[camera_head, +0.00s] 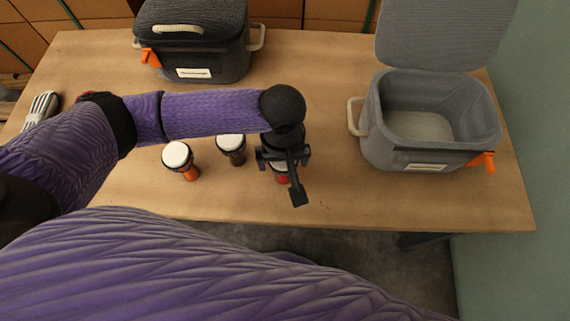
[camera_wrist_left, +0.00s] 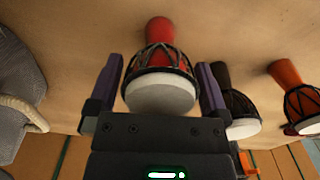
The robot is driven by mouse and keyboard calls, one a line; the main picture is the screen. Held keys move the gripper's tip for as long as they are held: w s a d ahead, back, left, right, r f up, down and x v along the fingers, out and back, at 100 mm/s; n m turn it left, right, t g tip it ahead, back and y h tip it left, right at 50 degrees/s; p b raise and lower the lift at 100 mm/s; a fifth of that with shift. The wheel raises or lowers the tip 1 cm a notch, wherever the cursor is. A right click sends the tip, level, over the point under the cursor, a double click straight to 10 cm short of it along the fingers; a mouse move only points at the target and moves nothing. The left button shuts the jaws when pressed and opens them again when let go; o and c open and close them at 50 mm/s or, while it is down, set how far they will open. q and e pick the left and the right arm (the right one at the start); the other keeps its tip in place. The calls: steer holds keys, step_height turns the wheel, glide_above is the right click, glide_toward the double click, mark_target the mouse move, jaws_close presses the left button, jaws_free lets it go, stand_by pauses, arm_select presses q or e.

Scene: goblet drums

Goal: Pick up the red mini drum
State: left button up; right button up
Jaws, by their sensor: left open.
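The red mini drum (camera_wrist_left: 160,88) has a white head and black lacing. In the left wrist view it sits between the two fingers of my left gripper (camera_wrist_left: 160,68), with a gap on each side. In the head view my left gripper (camera_head: 290,168) is over the drum and hides most of it; only a bit of red (camera_head: 283,179) shows below the jaws. The left gripper is open. My right gripper is not in view.
A black drum (camera_head: 231,148) and an orange drum (camera_head: 181,160) stand to the left on the wooden table (camera_head: 325,195). An open grey container (camera_head: 430,145) is at right. A closed dark container (camera_head: 215,60) is at the back. A striped object (camera_head: 41,106) lies at far left.

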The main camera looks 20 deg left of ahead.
arm_select(q)
steer(key=shift+f, duration=0.15)
steer(key=c, duration=1.1)
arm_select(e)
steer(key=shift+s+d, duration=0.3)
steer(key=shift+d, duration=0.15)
